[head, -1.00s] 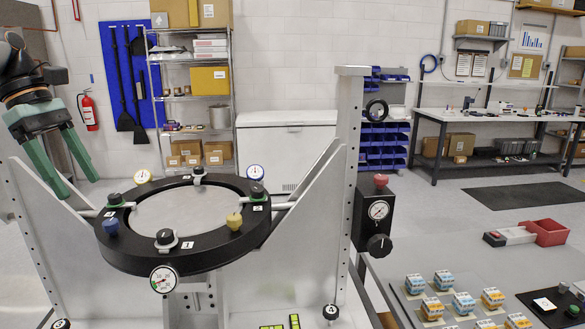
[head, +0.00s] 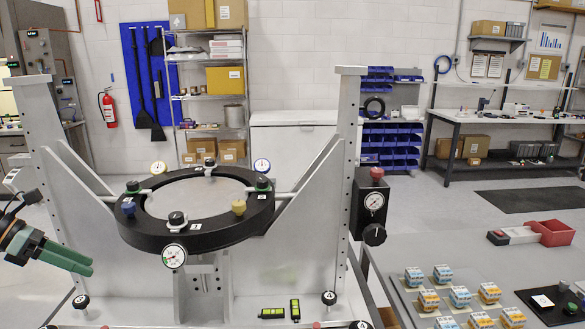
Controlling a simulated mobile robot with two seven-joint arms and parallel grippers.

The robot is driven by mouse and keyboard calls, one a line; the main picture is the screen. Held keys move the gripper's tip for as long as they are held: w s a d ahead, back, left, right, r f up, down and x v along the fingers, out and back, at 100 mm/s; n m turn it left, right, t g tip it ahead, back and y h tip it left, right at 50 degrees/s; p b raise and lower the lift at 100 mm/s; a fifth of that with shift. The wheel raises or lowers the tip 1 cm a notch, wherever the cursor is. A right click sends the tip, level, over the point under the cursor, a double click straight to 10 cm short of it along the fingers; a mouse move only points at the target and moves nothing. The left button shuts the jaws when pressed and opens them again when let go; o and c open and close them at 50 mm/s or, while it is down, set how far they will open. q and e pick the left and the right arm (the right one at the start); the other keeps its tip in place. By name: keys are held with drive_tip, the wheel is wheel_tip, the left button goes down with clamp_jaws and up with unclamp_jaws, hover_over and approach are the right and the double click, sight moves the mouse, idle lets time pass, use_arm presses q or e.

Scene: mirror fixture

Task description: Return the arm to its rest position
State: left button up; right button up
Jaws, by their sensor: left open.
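My left gripper (head: 80,262) has green fingers and comes in low at the left edge of the head view. It is open and empty, in front of the left side of the grey mirror fixture (head: 95,235). It sits below and left of the fixture's black ring (head: 150,240), with a clear gap between them in the picture. The ring carries several knobs and dial gauges around a pale round mirror (head: 200,196). Most of my left arm is outside the picture. My right gripper is not in view.
A black box with a gauge (head: 371,208) is at the fixture's right post. Two black and yellow-green levels (head: 272,313) lie on the fixture's base. A grey table (head: 440,248) at the right holds several small blue and orange blocks and a red bin (head: 552,232).

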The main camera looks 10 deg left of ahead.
use_arm(q)
drive_tip(key=s+f+n+t, duration=0.4)
drive_tip(key=f+n, duration=0.5)
drive_tip(key=f, duration=0.6)
drive_tip(key=s+d+f+n+t+y, duration=0.1)
drive_tip(key=s+d+f+n+y, duration=0.2)
drive_tip(key=f+n, duration=0.45)
drive_tip(key=s+d+f+n+t+y, duration=0.1)
drive_tip(key=s+d+f+n, duration=0.2)
drive_tip(key=d+f+n, duration=0.4)
drive_tip(key=s+d+f+n+g, duration=0.1)
drive_tip(key=s+d+f+n, duration=0.2)
drive_tip(key=d+n, duration=0.5)
drive_tip(key=s+d+f+n+g+y, duration=0.1)
drive_tip(key=s+d+f+n, duration=0.2)
drive_tip(key=d+n, duration=0.6)
drive_tip(key=d+f, duration=0.1)
drive_tip(key=d, duration=0.9)
drive_tip(key=shift+d+g, duration=0.3)
drive_tip(key=shift+d, duration=0.05)
